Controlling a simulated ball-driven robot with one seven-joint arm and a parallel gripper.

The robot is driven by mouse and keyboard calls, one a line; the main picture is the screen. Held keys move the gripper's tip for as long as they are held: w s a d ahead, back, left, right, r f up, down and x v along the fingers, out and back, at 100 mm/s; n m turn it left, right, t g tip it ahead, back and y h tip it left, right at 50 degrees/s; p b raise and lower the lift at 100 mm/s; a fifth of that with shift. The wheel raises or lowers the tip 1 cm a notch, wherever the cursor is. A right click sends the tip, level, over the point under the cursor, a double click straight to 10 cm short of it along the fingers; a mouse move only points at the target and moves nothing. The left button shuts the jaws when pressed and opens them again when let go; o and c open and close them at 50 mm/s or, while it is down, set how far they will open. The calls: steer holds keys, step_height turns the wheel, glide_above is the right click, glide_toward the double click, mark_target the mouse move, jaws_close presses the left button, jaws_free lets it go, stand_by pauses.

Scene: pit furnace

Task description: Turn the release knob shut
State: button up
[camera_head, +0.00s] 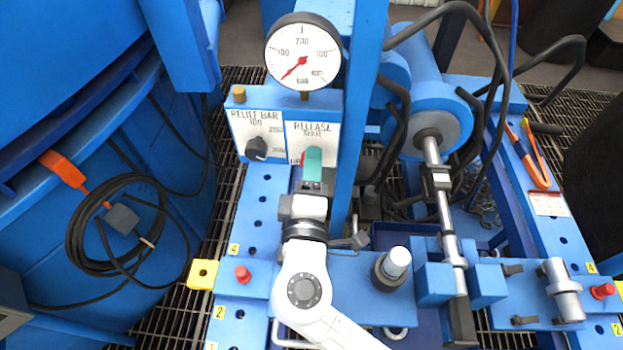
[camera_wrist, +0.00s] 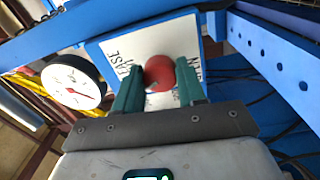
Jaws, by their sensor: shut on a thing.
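The release knob (camera_wrist: 160,73) is a round red knob on a white panel marked RELEASE. In the wrist view it sits between the two teal fingers of my gripper (camera_wrist: 160,84), which is shut on it. In the head view my gripper (camera_head: 313,166) is in front of the release panel (camera_head: 322,131) and hides nearly all of the knob; only a sliver of red shows at its left. "SHUT" can be read on the panel above the fingers. I cannot tell the knob's angle from its plain round face.
A dark relief knob (camera_head: 256,149) is close to the left of my gripper. The pressure gauge (camera_head: 303,53) stands just above, its needle at the low left. A blue upright (camera_head: 362,70) rises close on the right. A black cable coil (camera_head: 100,240) hangs at the left.

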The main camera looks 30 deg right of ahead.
steer(key=shift+f+m+b, duration=0.15)
steer(key=shift+m+b, duration=1.85)
steer(key=shift+m, duration=0.2)
steer(key=o, duration=1.1)
steer(key=shift+c, duration=0.2)
steer(key=v, duration=1.1)
steer(key=shift+p, duration=0.4)
steer(key=shift+w, duration=0.1)
